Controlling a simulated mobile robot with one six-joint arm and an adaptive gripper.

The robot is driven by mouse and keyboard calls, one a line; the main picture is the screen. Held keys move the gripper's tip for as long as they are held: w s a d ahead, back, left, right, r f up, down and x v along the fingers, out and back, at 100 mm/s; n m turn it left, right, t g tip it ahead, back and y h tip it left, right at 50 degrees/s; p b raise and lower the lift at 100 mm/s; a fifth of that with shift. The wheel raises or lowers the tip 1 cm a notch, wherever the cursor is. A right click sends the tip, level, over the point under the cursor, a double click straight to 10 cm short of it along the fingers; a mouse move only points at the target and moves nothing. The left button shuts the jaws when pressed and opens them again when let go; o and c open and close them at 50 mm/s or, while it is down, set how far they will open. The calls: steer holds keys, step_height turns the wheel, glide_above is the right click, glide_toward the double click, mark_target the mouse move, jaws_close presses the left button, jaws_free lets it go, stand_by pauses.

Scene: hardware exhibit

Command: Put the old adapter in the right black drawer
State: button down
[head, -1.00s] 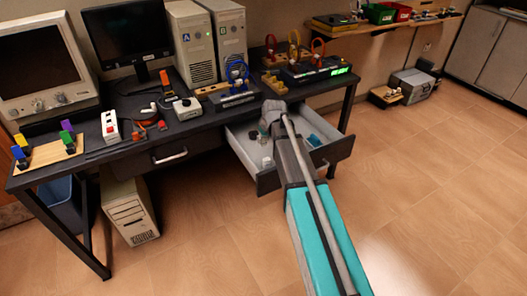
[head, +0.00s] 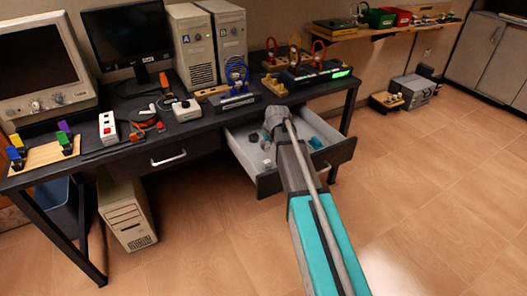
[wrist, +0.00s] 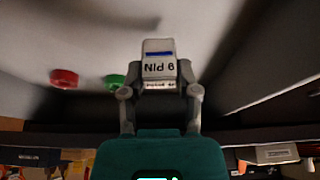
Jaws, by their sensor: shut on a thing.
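The right black drawer (head: 342,153) is pulled open under the desk, with a pale interior and a few small grey and teal items inside. The end of my arm reaches over it in the head view, where my fingers are hidden. In the wrist view my gripper (wrist: 160,80) is shut on a small pale adapter (wrist: 159,52) with a blue stripe and lettering that reads upside down as "9 PIN". A grey surface lies behind it, with a red round piece (wrist: 64,78) and a green one (wrist: 115,81). I cannot tell the adapter's height above the drawer floor.
A shut drawer (head: 190,150) is to the left. The desk top (head: 185,128) holds a monitor, two beige towers (head: 190,45), a CRT and several plugs and cables. A beige tower (head: 127,215) stands below. The floor (head: 430,210) at right is mostly clear.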

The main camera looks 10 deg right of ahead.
steer(key=shift+f+b, duration=1)
steer(key=shift+f, duration=0.3)
steer(key=shift+f, duration=0.15)
steer(key=shift+c, duration=1.7)
jaws_free()
steer(key=shift+r, duration=0.2)
steer(key=p+v, duration=1.1)
steer(key=v, duration=0.1)
